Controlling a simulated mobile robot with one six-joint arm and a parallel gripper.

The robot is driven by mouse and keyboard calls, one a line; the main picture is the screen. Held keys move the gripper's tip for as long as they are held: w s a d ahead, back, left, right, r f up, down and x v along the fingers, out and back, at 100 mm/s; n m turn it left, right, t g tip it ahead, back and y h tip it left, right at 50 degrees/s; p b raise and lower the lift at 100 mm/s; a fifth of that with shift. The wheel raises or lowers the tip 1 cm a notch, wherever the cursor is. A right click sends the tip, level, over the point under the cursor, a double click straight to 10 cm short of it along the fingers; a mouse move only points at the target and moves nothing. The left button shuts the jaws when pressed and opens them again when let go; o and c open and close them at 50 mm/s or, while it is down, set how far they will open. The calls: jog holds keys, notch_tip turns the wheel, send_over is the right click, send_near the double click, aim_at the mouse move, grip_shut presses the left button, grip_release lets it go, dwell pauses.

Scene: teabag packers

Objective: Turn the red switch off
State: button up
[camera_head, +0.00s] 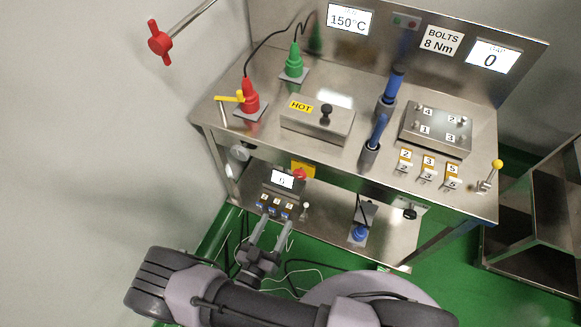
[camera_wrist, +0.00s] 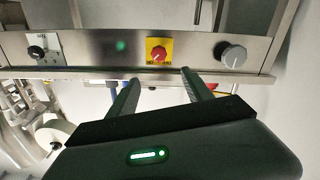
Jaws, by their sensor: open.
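The red switch (camera_wrist: 158,54) is a red rotary knob on a yellow square plate, set in the steel front panel of the bench. In the wrist view it sits a little beyond the gap between my fingertips. It also shows in the head view (camera_head: 301,173), at the bench's front edge. The exact angle of its handle is too small to tell. My gripper (camera_wrist: 159,76) is open and empty, with its two fingers apart and pointing toward the panel. In the head view my gripper (camera_head: 275,222) is in front of the bench, below and left of the switch.
A grey knob (camera_wrist: 231,54) and a black knob (camera_wrist: 37,52) flank the switch on the panel, with a green light (camera_wrist: 121,46) between. A small display box (camera_head: 284,181) stands on the lower shelf near my fingers. Cables lie on the green floor.

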aim_at(298, 176)
jog(key=b+x, duration=0.4)
jog(key=x, duration=1.2)
jog(key=shift+d+f, duration=0.1)
jog(key=shift+f, duration=0.05)
jog(key=shift+w+d, duration=0.1)
jog(key=shift+w, duration=0.35)
grip_shut()
